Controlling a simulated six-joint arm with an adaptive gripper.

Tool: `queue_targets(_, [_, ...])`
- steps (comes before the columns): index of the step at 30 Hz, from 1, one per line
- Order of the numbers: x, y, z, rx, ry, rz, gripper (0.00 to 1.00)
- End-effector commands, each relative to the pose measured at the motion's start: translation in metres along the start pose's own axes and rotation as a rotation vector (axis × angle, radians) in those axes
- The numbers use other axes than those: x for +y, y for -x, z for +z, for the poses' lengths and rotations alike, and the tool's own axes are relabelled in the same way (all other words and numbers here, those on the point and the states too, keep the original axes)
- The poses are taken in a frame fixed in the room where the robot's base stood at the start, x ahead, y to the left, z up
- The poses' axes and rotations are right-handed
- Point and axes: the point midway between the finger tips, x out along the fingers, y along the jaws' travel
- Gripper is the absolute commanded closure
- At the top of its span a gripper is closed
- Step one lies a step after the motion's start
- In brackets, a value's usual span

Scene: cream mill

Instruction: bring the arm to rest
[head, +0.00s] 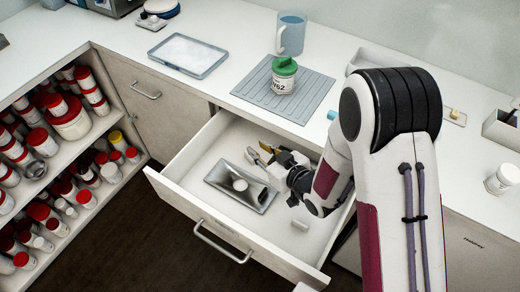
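My arm comes in from the right and reaches down over an open drawer (190,165). My gripper (259,152) is above the inside of the drawer, near its back wall. Its two fingertips appear apart with nothing visible between them. A grey metal tray (221,176) lies in the drawer just left of and below my gripper, with a small round pale thing (240,185) on it. A small light cylinder (300,225) lies on the drawer floor. My forearm hides the drawer's right part.
A white jar with a green lid (284,76) stands on a grey ribbed mat (262,88) on the counter behind the drawer. A blue mug (291,34) and a shallow tray (188,54) are nearby. Shelves of red-lidded jars (68,118) stand at left.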

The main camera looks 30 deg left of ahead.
Motion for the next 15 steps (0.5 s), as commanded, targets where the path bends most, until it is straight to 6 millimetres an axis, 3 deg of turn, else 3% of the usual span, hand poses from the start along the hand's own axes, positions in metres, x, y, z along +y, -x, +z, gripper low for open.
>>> queue_targets(15, [0.0009, -0.0003, -0.0047, 0.006, 0.008, 0.003, 0.79])
